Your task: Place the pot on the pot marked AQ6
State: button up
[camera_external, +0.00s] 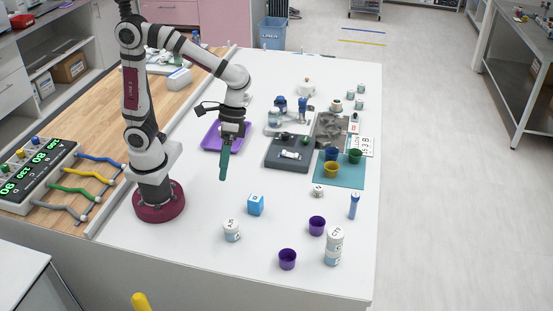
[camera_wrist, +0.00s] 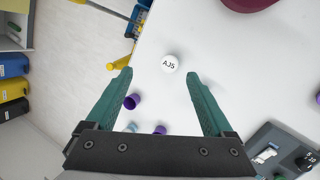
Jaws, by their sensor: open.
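A white pot with AJ5 on its lid (camera_wrist: 170,63) shows in the wrist view, between and beyond my fingertips, with nothing touching it. It appears to be the short white pot (camera_external: 232,231) at the front of the table in the external view. A taller white pot (camera_external: 334,246) stands at the front right, and a small one (camera_external: 318,191) near the middle. More small pots (camera_external: 336,105) stand at the back right. I cannot read AQ6 on any of them. My gripper (camera_external: 224,176) is open and empty above the table; its green fingers also show in the wrist view (camera_wrist: 158,76).
White table is clear between.

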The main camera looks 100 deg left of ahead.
jog(key=s+a+f+m+t+y, duration=0.1)
jog(key=s+a+m+y, duration=0.5)
jog(key=s+m, duration=0.3)
jog(key=s+a, duration=0.1)
jog(key=s, duration=0.3)
jog(key=shift+s+a, duration=0.2)
jog(key=shift+a, duration=0.15)
